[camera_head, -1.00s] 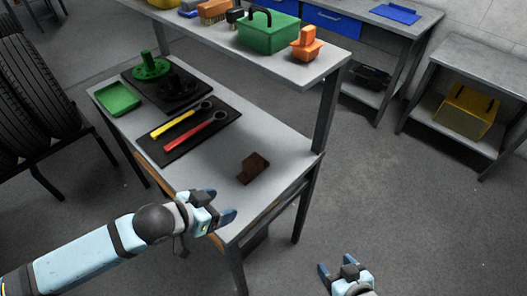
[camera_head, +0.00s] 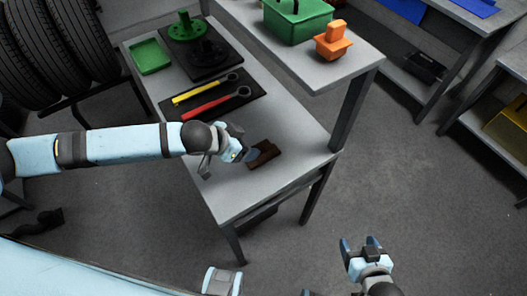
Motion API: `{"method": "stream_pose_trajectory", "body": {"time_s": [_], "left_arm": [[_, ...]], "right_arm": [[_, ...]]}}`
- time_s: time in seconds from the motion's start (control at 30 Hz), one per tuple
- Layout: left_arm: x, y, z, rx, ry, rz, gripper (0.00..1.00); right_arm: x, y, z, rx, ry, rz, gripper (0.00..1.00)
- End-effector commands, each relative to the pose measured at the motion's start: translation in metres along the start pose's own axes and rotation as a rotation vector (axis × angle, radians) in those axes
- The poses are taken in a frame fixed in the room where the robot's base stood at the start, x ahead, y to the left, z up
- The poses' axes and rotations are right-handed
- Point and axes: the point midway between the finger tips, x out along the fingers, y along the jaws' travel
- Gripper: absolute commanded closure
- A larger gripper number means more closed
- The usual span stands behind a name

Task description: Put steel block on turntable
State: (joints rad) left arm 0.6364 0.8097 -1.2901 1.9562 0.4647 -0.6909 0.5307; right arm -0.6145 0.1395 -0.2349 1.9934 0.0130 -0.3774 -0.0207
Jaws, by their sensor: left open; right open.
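A dark brown, stepped block (camera_head: 266,152), the only thing here that looks like the steel block, lies near the front right of the worktop (camera_head: 235,200). My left gripper (camera_head: 249,155) is open at the block's left side; whether it touches is unclear. At the back left, a green round flanged part (camera_head: 187,27) and a black round part (camera_head: 209,52) stand on a dark mat; which one is the turntable, I cannot tell. My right gripper (camera_head: 360,244) is open and empty, over the floor right of the bench.
A yellow wrench (camera_head: 198,91) and a red wrench (camera_head: 210,105) lie on a black mat behind my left arm. A green tray (camera_head: 150,56) is at the back left. An upper shelf (camera_head: 345,65) holds a green toolbox (camera_head: 297,20) and an orange item (camera_head: 333,41).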

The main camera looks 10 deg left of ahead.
Motion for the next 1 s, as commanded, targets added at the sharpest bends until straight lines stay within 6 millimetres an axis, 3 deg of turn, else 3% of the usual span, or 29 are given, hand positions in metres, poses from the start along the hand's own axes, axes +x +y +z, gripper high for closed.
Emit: {"method": "stream_pose_trajectory", "body": {"time_s": [0.1,0.33,0.6,0.9,0.93,1.0], "left_arm": [[0.018,0.001,-0.001,-0.001,0.001,0.001,0.28],[0.034,0.002,-0.001,0.0,0.001,0.0,0.28],[0.072,0.005,0.0,0.001,0.002,0.001,0.28],[0.079,0.005,0.001,0.001,0.001,0.0,0.28],[0.079,0.005,0.001,0.001,0.001,0.0,0.3],[0.079,0.005,0.001,0.001,0.001,0.0,0.46]], "right_arm": [[0.0,0.0,0.0,0.0,0.0,0.0,0.32],[-0.001,0.0,-0.001,0.0,0.0,0.0,0.32],[-0.002,-0.001,-0.003,0.002,0.0,0.0,0.32],[-0.002,-0.001,-0.003,0.002,0.0,0.0,0.32],[-0.002,-0.001,-0.003,0.002,0.0,0.0,0.32],[-0.002,-0.001,-0.003,0.001,0.0,0.0,0.32]]}}
